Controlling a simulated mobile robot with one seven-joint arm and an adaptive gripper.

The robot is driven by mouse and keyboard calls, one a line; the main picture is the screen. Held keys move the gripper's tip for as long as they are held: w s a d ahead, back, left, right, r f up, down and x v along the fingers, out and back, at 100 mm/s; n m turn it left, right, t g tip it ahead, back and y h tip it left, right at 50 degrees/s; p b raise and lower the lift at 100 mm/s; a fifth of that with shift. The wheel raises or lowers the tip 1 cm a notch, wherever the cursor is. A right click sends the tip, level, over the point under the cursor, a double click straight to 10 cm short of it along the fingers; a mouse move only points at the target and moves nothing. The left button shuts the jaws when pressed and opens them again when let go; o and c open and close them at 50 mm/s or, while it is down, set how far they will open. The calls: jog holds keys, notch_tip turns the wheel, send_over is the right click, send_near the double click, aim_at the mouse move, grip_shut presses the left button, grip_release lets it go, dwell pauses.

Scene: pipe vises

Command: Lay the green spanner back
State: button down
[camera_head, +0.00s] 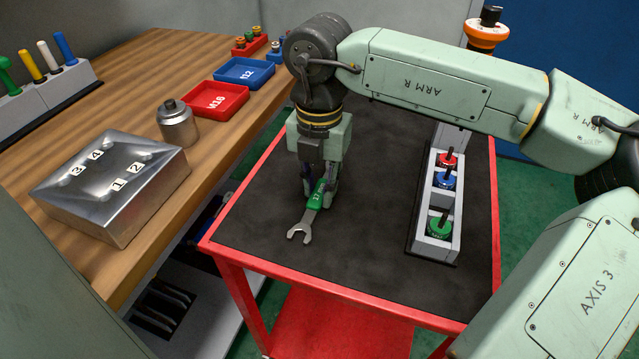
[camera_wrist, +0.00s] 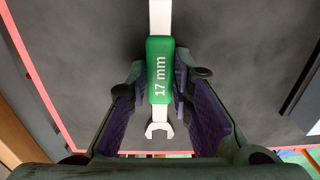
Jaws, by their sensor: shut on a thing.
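The green spanner (camera_head: 316,196) has a metal shaft with an open jaw and a green sleeve. In the wrist view the sleeve of the spanner (camera_wrist: 160,70) reads "17 mm". My gripper (camera_head: 319,190) points down over the black top of the red trolley (camera_head: 370,280) and is shut on the green sleeve. In the wrist view the fingers of my gripper (camera_wrist: 159,85) stand on both sides of the sleeve. The spanner's open jaw points towards the trolley's near edge. I cannot tell whether the spanner touches the mat.
A grey rack (camera_head: 433,246) with red, blue and green pieces stands right on the trolley. The wooden bench (camera_head: 120,80) at left holds a metal box (camera_head: 110,190), a metal canister (camera_head: 178,124), a red tray (camera_head: 216,112) and a blue tray (camera_head: 244,86). The trolley's front is clear.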

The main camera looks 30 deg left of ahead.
dwell(0.8)
jog(key=c, duration=1.3)
grip_release()
jog(key=shift+c, duration=0.2)
notch_tip(320, 180, up, 12)
jog(key=shift+f, duration=0.1)
